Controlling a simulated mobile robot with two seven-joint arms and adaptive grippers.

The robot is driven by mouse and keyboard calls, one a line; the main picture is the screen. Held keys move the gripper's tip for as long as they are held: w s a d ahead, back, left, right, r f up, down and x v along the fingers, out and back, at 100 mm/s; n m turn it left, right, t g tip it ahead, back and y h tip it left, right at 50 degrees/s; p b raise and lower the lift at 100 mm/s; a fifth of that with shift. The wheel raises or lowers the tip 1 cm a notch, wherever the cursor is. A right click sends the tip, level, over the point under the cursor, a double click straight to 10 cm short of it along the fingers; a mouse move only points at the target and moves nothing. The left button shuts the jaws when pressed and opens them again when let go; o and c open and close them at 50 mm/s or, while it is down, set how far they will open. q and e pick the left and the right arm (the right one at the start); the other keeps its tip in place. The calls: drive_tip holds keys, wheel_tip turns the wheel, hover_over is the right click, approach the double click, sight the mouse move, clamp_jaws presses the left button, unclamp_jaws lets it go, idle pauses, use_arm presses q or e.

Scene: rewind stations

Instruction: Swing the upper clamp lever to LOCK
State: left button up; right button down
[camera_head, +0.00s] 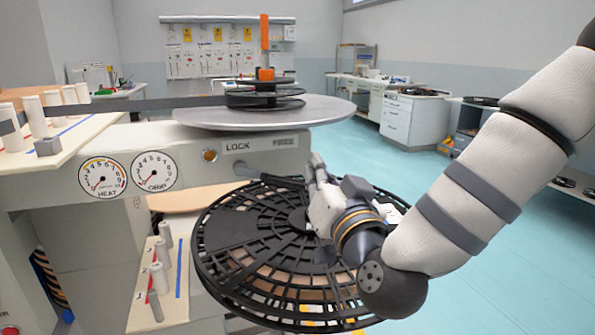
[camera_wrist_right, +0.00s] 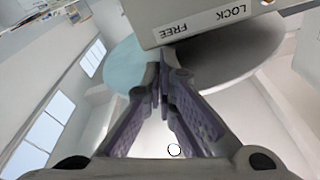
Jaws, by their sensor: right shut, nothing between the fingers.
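The upper station's arm carries a label plate (camera_head: 265,143) with LOCK at its left end and smaller, blurred lettering at its right. In the right wrist view the plate (camera_wrist_right: 205,25) reads LOCK and FREE upside down. A dark bar (camera_head: 283,181), possibly the clamp lever, sticks out under the right end of the plate. My right gripper (camera_head: 316,165) is shut and empty beside that end, close to the bar; I cannot tell whether they touch. In the wrist view its fingertips (camera_wrist_right: 164,62) meet just below the plate's FREE end. My left gripper is not in view.
A round metal platter (camera_head: 330,108) with a dark reel and orange hub (camera_head: 265,74) sits above the plate. A large black slotted reel (camera_head: 235,255) lies below my right gripper and forearm. Gauges (camera_head: 103,178) and pegged shelves are at left. Open floor lies to the right.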

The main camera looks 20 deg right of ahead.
hover_over(284, 182)
drive_tip(key=d, duration=0.4)
drive_tip(key=shift+s+a+f+b, duration=0.2)
drive_tip(key=shift+a+f+b, duration=0.35)
drive_tip(key=shift+f, duration=0.2)
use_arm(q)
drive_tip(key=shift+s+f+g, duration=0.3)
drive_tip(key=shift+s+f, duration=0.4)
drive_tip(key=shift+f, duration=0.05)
use_arm(e)
drive_tip(key=shift+s+a+f, duration=0.2)
drive_tip(key=shift+a+f, duration=0.05)
drive_tip(key=shift+f, duration=0.4)
